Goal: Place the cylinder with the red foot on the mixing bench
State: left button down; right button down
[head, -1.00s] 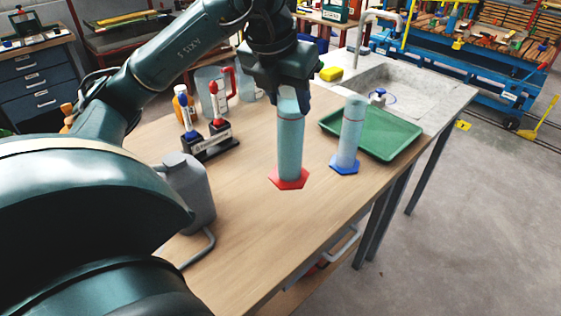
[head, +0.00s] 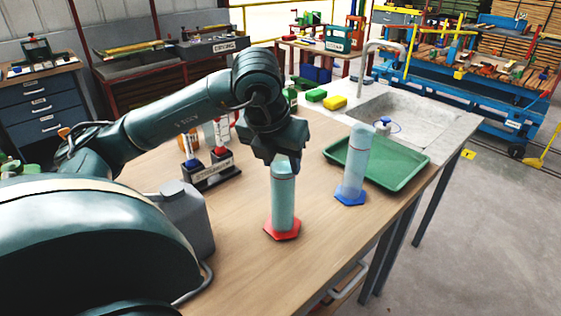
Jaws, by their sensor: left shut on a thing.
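The cylinder with the red foot (head: 283,202) is upright over the front of the wooden bench top (head: 240,258). Its body is pale teal and its foot is a red hexagon. My left gripper (head: 284,160) is above it and shut on its upper end, hiding the rim. I cannot tell whether the foot touches the wood. A similar cylinder with a blue foot (head: 353,165) stands to its right, apart from it. My right gripper is not in view.
A green tray (head: 400,181) lies behind the blue-footed cylinder, near the sink (head: 385,108). A grey jerrycan (head: 187,222) and a black stand (head: 212,172) with red and blue items are on the left. Bare wood lies in front of the red foot.

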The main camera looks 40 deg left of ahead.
pick_arm(q)
jog(key=shift+f, duration=0.2)
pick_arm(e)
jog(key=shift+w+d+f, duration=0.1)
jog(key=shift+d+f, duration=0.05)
pick_arm(q)
jog(key=c, duration=1.2)
grip_release()
jog(key=shift+f, duration=0.15)
jog(key=shift+c, duration=0.2)
jog(key=o, duration=0.5)
jog(key=shift+r, duration=0.35)
jog(key=p+v, duration=0.3)
jog(key=v, duration=0.8)
jog(key=shift+s+r, duration=0.25)
jog(key=shift+r, duration=0.1)
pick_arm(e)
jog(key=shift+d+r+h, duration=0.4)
